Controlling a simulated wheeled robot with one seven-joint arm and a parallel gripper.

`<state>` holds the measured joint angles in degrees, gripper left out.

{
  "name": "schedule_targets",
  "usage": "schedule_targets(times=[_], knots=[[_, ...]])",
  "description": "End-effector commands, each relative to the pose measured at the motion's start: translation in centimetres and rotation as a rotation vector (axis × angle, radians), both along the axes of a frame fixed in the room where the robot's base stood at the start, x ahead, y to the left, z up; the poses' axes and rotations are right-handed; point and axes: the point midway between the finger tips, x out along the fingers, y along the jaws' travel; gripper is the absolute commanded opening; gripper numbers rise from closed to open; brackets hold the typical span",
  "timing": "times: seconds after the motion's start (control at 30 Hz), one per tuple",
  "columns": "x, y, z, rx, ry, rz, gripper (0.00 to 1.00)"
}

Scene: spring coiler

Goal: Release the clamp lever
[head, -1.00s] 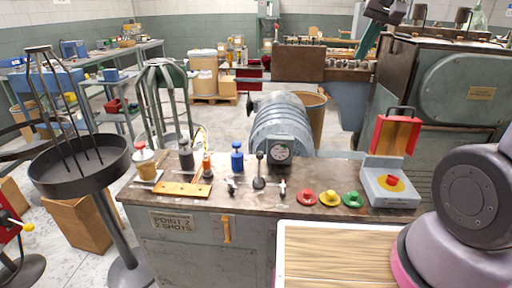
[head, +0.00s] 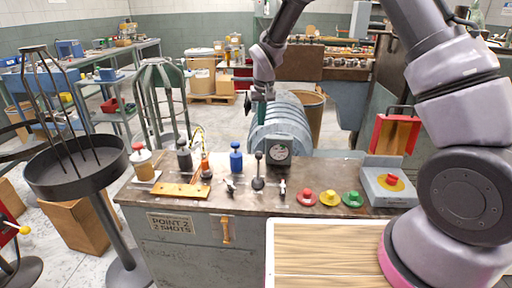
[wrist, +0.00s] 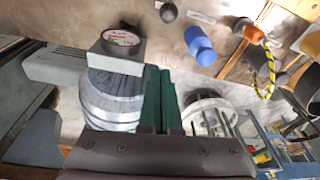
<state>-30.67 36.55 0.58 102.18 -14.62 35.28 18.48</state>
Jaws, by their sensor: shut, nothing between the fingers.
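A black-knobbed lever (head: 258,171) stands upright on a dark round base on the bench, in front of the grey ribbed machine; it looks like the clamp lever, but no label confirms this. Its black knob (wrist: 168,12) shows at the top edge of the wrist view. Two small levers, one left (head: 231,186) and one right (head: 282,190), flank it. My gripper (head: 250,107) is above and behind the bench, near the ribbed machine, apart from the levers. Its green fingers (wrist: 160,100) are closed together and empty in the wrist view.
Red, yellow and green buttons (head: 329,198) and a grey button box (head: 388,182) are to the right.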

Motion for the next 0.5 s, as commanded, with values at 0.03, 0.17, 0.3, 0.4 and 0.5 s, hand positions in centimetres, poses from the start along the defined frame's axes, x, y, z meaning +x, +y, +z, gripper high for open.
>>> schedule_targets(times=[0.03,0.17,0.3,0.4,0.5], knots=[[-0.02,0.37,-0.63,-0.004,0.003,0.006,0.00],[-0.01,0.76,-1.23,-0.006,0.006,0.012,0.00],[0.00,0.75,-1.22,-0.006,0.005,0.011,0.00],[-0.01,0.73,-1.21,-0.006,0.005,0.011,0.00],[0.02,0.72,-1.40,-0.006,0.006,0.011,0.00]])
